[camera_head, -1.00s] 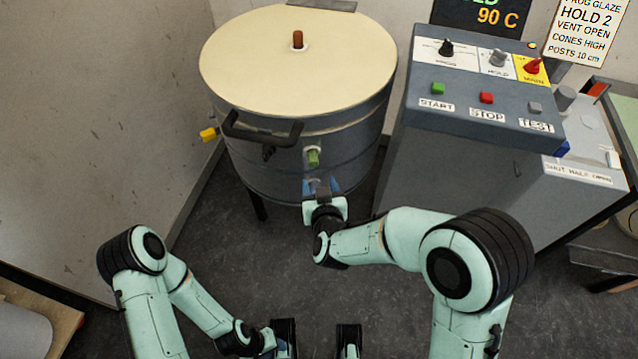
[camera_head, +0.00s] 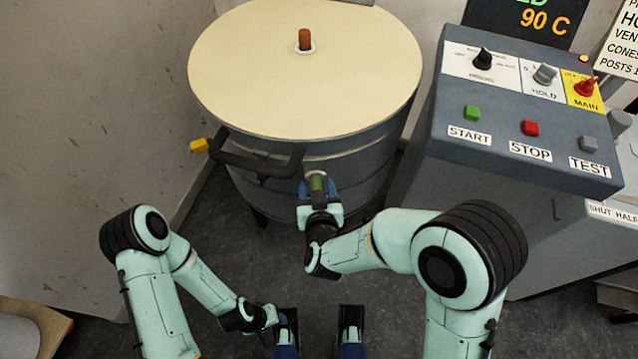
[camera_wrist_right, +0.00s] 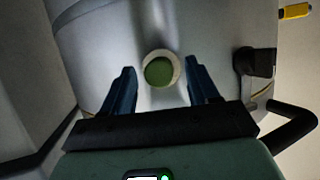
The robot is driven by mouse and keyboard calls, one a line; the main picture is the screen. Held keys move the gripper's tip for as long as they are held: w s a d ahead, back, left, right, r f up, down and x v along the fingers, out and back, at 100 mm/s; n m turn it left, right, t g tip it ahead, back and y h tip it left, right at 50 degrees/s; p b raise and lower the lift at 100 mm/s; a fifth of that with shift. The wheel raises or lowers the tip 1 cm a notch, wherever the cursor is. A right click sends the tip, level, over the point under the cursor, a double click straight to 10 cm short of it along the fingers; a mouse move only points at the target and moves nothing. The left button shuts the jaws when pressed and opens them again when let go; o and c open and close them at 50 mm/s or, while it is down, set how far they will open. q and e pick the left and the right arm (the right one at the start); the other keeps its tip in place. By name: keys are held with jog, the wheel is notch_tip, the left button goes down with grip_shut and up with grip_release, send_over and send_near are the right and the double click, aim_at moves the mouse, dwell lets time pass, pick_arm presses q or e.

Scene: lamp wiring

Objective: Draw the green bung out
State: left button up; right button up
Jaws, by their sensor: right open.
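The green bung (camera_head: 317,183) sits in the front wall of the round kiln, below the dark handle. In the right wrist view it is a round green end (camera_wrist_right: 158,72) inside a pale ring. My right gripper (camera_head: 318,188) is open, with its blue fingers on either side of the bung. In the right wrist view a narrow gap shows between each finger and the ring. My left gripper (camera_head: 268,316) is low in the head view, away from the kiln; its fingers cannot be made out clearly.
The kiln's cream lid (camera_head: 270,80) carries a brown plug (camera_head: 305,39). A dark bar handle (camera_head: 255,165) juts out just above the bung, and a yellow plug (camera_head: 199,145) is at the left. A control box (camera_head: 500,110) with buttons and knobs stands close on the right.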

jog(key=shift+w+f, duration=0.1)
grip_shut()
dwell(0.4)
jog(key=shift+s, duration=0.65)
dwell(0.4)
